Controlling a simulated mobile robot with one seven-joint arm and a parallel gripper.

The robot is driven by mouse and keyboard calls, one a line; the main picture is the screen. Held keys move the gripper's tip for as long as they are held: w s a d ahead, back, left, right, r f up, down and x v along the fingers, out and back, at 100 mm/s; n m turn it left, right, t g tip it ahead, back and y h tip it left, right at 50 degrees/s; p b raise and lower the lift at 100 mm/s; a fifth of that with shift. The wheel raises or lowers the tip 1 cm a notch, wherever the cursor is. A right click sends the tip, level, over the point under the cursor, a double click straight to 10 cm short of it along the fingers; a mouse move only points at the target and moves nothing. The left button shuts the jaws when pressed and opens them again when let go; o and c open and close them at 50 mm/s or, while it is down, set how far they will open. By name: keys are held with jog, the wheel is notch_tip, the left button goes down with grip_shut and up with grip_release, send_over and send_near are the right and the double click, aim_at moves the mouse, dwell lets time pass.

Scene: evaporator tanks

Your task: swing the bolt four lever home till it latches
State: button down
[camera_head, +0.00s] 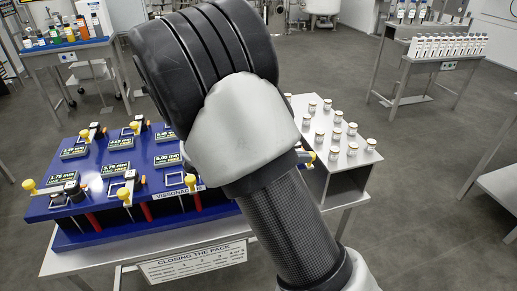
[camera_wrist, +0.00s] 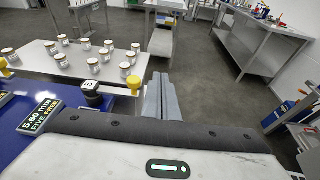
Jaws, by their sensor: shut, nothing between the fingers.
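The blue bolt panel (camera_head: 95,205) stands on a table in the head view. It carries several levers with yellow knobs, such as one at the left (camera_head: 29,185), and small mm readouts (camera_head: 62,178). My arm covers its right part, and I cannot tell which lever is bolt four. In the wrist view my gripper (camera_wrist: 162,98) is shut and empty, its fingers pointing away past the panel edge. A yellow knob (camera_wrist: 134,83) is just left of the fingers; contact is unclear. Beside it is a black cap marked 5 (camera_wrist: 92,86) and a readout (camera_wrist: 41,115) reading "5.60 mm FIVE FREE".
A white stand (camera_head: 362,160) with several small capped jars is right of the panel; it also shows in the wrist view (camera_wrist: 35,52). A sign (camera_head: 193,262) reading "CLOSING THE PACK" hangs at the table front. Other benches (camera_head: 440,62) stand farther back, with open floor between.

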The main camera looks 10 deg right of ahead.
jog(key=s+d+f+m+g+y+p, duration=0.2)
jog(key=s+f+m+g+y, duration=0.1)
jog(key=s+m+g+y, duration=0.25)
jog(key=s+d+f+m+g+y+p, duration=0.2)
jog(key=s+m+g+y, duration=0.2)
jog(key=s, duration=0.3)
jog(key=w+a+r+m+t+y+p, duration=0.25)
jog(key=a+m+y, duration=0.35)
jog(key=m+y, duration=0.3)
jog(key=w+d+r+m+t+y+p, duration=0.25)
jog(key=w+r+m+t+y, duration=0.35)
jog(key=w, duration=0.4)
jog(key=w+a+f+n+h+p, duration=0.1)
jog(key=w+a+f, duration=0.1)
jog(key=a+f, duration=0.4)
jog(key=a, duration=0.4)
jog(key=shift+w+f+t, duration=0.25)
jog(key=shift+w+t, duration=0.05)
jog(key=shift+t, duration=0.1)
jog(key=shift+h, duration=0.25)
